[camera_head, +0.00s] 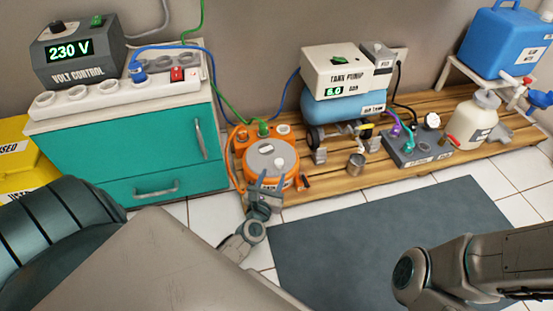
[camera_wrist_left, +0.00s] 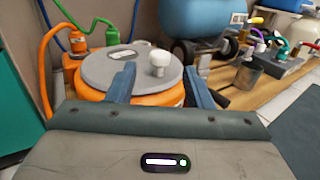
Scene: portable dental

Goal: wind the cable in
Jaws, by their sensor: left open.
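The orange cable reel (camera_head: 270,182) with a grey round top (camera_head: 262,160) stands at the left end of the wooden platform. A white knob (camera_wrist_left: 159,62) sticks up from the grey top (camera_wrist_left: 110,70) in the left wrist view. An orange cable (camera_head: 234,160) runs down the reel's left side; it also shows in the left wrist view (camera_wrist_left: 45,62). My left gripper (camera_head: 268,182) is at the front of the reel. In the left wrist view its two fingers (camera_wrist_left: 157,85) are apart, with the knob between and beyond them. I cannot tell whether they touch the reel. The right gripper is not visible.
A teal cabinet (camera_head: 150,145) with a power strip (camera_head: 85,95) and a volt control box (camera_head: 75,52) stands left. The tank pump (camera_head: 335,75) and a grey valve box (camera_head: 418,150) stand right of the reel. A dark mat (camera_head: 390,235) covers the floor in front.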

